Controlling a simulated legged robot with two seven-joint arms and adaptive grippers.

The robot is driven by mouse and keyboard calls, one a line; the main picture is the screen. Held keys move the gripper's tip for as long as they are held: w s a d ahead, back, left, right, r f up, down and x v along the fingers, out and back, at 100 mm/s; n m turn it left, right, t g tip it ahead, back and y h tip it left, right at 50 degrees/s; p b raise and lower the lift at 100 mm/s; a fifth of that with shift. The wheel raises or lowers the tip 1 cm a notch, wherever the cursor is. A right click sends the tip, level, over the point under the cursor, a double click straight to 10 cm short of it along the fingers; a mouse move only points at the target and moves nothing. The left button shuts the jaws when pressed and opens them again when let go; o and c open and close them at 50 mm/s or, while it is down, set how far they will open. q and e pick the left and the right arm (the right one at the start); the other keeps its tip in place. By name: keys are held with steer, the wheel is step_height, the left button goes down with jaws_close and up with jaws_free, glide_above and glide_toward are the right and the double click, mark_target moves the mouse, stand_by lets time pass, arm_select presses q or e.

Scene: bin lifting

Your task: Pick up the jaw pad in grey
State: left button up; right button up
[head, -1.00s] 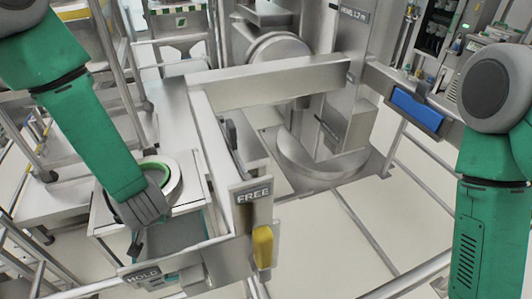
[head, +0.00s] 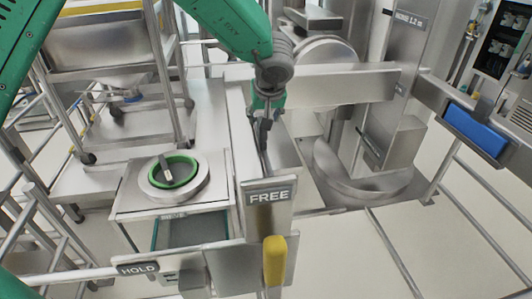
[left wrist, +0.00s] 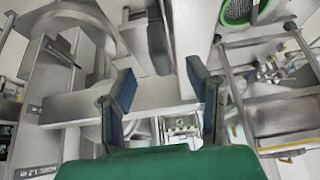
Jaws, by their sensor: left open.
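My left gripper (head: 263,122) hangs over the steel frame above the FREE plate, pointing down. In the left wrist view its two dark blue-grey fingers (left wrist: 162,95) are spread wide with nothing between them. A dark grey elongated block, which looks like the grey jaw pad (left wrist: 157,38), stands beyond the fingertips, roughly in line with the gap between them. In the head view the gripper and arm hide most or all of the pad. My right gripper is not in view.
The FREE plate (head: 268,197) with a yellow handle (head: 274,260) is in front. A green-ringed round part (head: 173,172) sits on a box at left, above the HOLD label (head: 138,268). A steel beam (head: 335,84) crosses behind the gripper. A blue block (head: 474,130) is at right.

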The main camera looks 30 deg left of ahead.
mark_target(262, 135)
arm_select(q)
steer(key=x, duration=0.7)
steer(key=shift+w+a, duration=0.25)
steer(key=shift+w, duration=0.2)
steer(key=shift+s+d, duration=0.1)
steer(key=shift+c, duration=0.8)
steer(key=shift+r, duration=0.1)
jaws_close()
